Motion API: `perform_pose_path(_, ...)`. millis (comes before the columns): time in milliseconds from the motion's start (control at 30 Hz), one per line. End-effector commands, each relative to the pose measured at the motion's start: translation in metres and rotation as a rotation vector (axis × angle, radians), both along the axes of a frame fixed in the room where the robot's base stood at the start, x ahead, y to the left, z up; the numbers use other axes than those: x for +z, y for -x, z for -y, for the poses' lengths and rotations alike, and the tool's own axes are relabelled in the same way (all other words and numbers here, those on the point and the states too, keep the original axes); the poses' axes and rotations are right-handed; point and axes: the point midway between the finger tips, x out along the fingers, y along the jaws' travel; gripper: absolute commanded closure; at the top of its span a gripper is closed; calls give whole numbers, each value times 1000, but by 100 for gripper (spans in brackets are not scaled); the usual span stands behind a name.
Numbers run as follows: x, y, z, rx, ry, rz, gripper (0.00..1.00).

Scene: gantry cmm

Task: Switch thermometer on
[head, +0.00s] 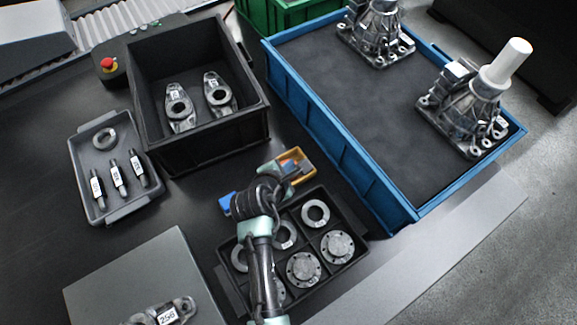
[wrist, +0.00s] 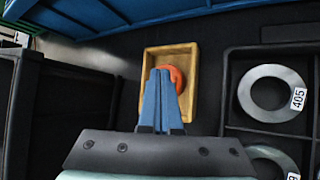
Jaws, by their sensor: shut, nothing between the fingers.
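An orange-red rounded thing (wrist: 176,78) lies in a small yellow-tan tray (wrist: 151,66); it may be the thermometer, but no display or switch can be made out. The small tray also shows in the head view (head: 292,154), partly covered by my gripper. My gripper (wrist: 161,71) has its blue fingers together with nothing between them. The fingertips overlap the orange-red thing in the wrist view and hide its left part. Whether they touch it cannot be told. In the head view my gripper (head: 302,170) is over the small tray.
A black compartment tray (head: 352,226) with rings and flanges stands close to the small tray. A black crate (head: 205,139) and a blue crate (head: 345,177) rise on other sides. A grey tray (head: 84,178) stands left.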

Motion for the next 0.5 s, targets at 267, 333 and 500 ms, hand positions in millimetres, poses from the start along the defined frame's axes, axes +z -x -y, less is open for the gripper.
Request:
perform_pose_path(267, 1, 0, 0, 0, 0, 0, 100)
perform_pose_path(333, 5, 0, 0, 0, 0, 0, 100)
perform_pose_path(500, 22, 0, 0, 0, 0, 0, 100)
